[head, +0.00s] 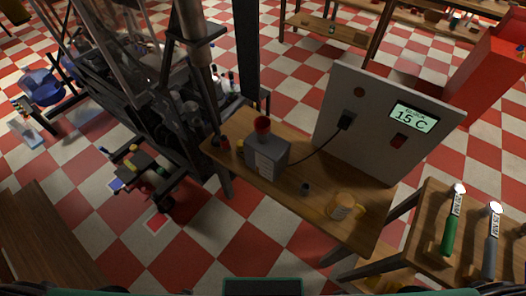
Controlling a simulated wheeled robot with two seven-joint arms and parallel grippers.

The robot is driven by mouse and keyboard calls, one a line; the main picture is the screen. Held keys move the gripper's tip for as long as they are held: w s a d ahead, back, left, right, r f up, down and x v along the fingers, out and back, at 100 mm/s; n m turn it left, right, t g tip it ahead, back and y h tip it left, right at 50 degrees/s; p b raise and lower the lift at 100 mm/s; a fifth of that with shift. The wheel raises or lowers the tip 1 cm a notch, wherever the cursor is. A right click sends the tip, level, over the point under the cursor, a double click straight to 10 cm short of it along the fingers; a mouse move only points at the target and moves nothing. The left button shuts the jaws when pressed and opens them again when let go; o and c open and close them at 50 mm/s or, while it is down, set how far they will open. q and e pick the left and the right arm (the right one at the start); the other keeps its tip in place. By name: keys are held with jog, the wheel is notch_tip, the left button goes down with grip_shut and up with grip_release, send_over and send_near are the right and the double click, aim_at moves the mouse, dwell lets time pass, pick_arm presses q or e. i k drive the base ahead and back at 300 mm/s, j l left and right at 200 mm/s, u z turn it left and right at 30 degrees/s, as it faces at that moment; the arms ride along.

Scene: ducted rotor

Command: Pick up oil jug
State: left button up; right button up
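A small yellow-orange jug (341,206) with a pale label and a handle on its right stands upright near the front right of the narrow wooden table (374,237). It looks like the oil jug, but the label is too small to read. Neither of my grippers shows in the head view.
A grey panel (365,124) with a "15 C" display stands behind the table, and a black cable runs from it to the grey container. A second wooden table (430,205) at right holds green-handled (450,232) and grey-handled (492,250) tools. A dark machine frame stands left. Checkered floor in front is clear.

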aim_at(343, 201)
jog(key=z, duration=1.2)
